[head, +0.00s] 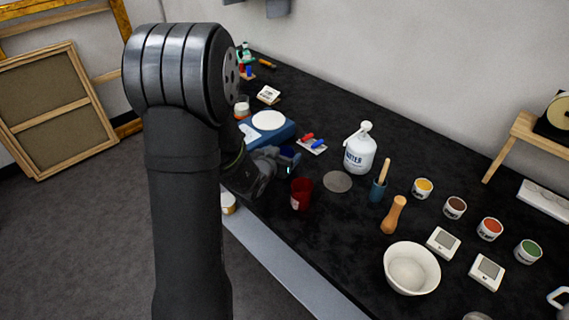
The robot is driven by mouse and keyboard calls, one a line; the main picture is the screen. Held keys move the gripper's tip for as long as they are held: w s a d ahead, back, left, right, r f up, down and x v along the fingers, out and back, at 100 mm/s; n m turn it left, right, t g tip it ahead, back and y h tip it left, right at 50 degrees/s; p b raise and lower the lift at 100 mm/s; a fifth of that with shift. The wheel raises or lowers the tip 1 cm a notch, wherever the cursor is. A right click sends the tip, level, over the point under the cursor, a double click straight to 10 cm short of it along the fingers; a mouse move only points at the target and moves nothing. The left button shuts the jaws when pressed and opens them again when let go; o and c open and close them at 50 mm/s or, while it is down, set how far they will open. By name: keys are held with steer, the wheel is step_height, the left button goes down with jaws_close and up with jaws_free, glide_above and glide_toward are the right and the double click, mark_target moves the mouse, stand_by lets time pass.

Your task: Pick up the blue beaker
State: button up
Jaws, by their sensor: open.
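My arm reaches over the black counter, and my gripper (287,167) is open low over it, left of the middle of the head view. A dark blue vessel (288,152), which looks like the blue beaker, shows at the fingers and is mostly hidden by them. I cannot tell whether the fingers touch it or stand around it. A dark red beaker (301,194) stands upright just in front and to the right of my gripper.
A blue scale (283,136) with a white round pan lies behind my gripper. A grey disc (337,181) lies flat.

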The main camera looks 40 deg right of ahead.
mark_target(288, 149)
steer(key=x, duration=0.4)
steer(key=shift+s, duration=0.1)
steer(key=c, duration=1.1)
steer(key=shift+o, duration=0.2)
steer(key=shift+r, duration=0.1)
